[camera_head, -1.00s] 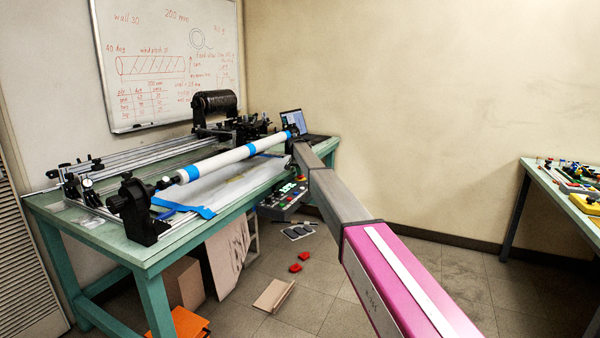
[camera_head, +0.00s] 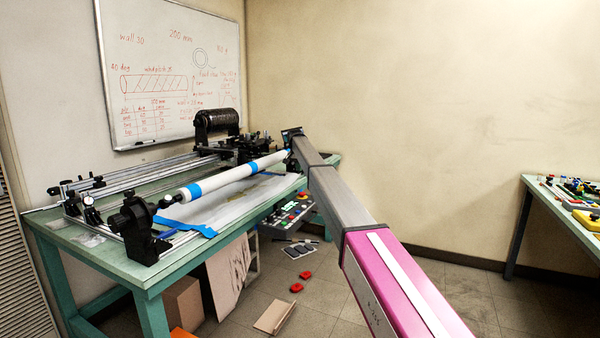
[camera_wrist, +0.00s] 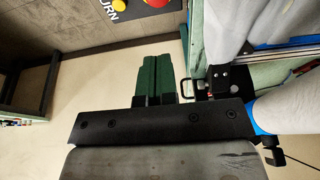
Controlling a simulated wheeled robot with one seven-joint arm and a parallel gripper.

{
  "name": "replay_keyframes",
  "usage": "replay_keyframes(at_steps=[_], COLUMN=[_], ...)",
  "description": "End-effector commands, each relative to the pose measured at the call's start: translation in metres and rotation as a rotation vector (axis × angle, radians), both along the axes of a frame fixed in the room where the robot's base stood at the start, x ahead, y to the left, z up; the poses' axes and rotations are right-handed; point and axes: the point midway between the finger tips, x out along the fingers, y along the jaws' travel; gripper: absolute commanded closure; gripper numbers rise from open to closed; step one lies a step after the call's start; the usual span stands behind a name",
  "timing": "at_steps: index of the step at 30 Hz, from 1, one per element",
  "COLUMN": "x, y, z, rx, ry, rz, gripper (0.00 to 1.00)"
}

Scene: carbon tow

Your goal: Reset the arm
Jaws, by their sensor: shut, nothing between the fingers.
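My gripper shows in the wrist view (camera_wrist: 157,82) with its two green-padded fingers together and nothing between them. In the head view my arm reaches forward from the lower right, and its end (camera_head: 292,135) is beside the far end of the winding bench (camera_head: 190,270). A white tube (camera_head: 225,178) with blue bands lies along the winder on that bench. In the wrist view the tube (camera_wrist: 290,105) is close to the right of my gripper; I cannot tell whether they touch.
A control panel (camera_head: 288,214) with coloured buttons hangs at the bench's front. Black spool (camera_head: 216,123) stands behind the tube. Red pieces (camera_head: 297,287) and a cardboard sheet (camera_head: 274,316) lie on the floor. Another table (camera_head: 565,205) is at right; the floor between is clear.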

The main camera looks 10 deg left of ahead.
Motion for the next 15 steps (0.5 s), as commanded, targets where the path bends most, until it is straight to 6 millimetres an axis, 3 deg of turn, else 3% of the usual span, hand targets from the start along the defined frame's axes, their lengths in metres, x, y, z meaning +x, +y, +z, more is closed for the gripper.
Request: replay_keyframes(at_steps=[10, 13, 15], x=[-0.004, -0.022, -0.043], y=[-0.004, -0.019, -0.038], z=[-0.004, -0.021, -0.044], rx=[-0.001, -0.003, -0.005], ry=[0.002, 0.012, 0.024], rz=[0.002, 0.009, 0.02], gripper=[1.0, 1.0, 1.0])
